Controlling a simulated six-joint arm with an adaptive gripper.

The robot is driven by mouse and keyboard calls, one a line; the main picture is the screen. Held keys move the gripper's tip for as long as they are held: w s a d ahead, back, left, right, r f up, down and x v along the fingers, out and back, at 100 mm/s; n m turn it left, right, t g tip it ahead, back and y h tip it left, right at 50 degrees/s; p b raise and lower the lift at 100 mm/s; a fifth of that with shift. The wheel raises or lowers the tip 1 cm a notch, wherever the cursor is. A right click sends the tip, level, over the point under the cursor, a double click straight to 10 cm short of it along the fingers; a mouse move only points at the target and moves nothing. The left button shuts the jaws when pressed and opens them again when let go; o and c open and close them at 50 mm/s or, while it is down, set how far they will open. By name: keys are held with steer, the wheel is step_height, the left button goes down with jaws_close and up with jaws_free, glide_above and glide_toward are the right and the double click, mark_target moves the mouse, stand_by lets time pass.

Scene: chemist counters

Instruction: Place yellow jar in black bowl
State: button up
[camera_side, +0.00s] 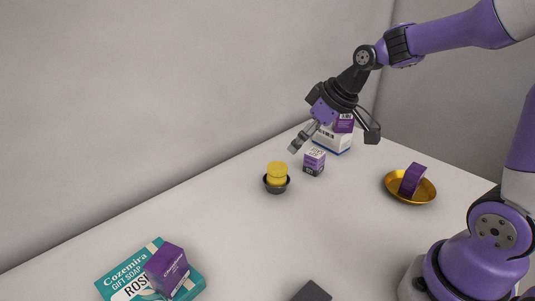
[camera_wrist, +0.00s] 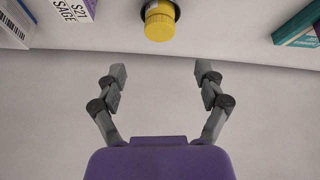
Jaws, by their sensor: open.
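The yellow jar (camera_side: 277,172) sits in the small black bowl (camera_side: 277,188) in the middle of the counter in the side view. In the wrist view the yellow jar (camera_wrist: 160,22) is at the top centre, with a bit of the dark bowl rim (camera_wrist: 177,9) around it. My gripper (camera_side: 333,140) is raised above the counter, up and to the right of the jar in the side view. Its fingers are spread wide, empty and apart from the jar. In the wrist view the two fingers of my gripper (camera_wrist: 161,72) show with only a plain surface between them.
A small white and purple box (camera_side: 314,162) stands right of the bowl, with a larger white box (camera_side: 334,136) behind. A gold bowl (camera_side: 410,199) holds a purple box (camera_side: 412,180). A teal soap box (camera_side: 122,269) carries a purple box (camera_side: 166,270). A dark block (camera_side: 312,292) is at the front.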

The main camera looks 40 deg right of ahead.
steer(key=s+a+r+m, duration=0.1)
steer(key=s, duration=0.5)
steer(key=s+a+r+m+h, duration=0.1)
steer(key=s+a+r, duration=0.1)
steer(key=s, duration=0.5)
steer(key=shift+s+a+r+m, duration=0.2)
steer(key=shift+s+r+m, duration=0.1)
steer(key=shift+m, duration=0.1)
stand_by(0.3)
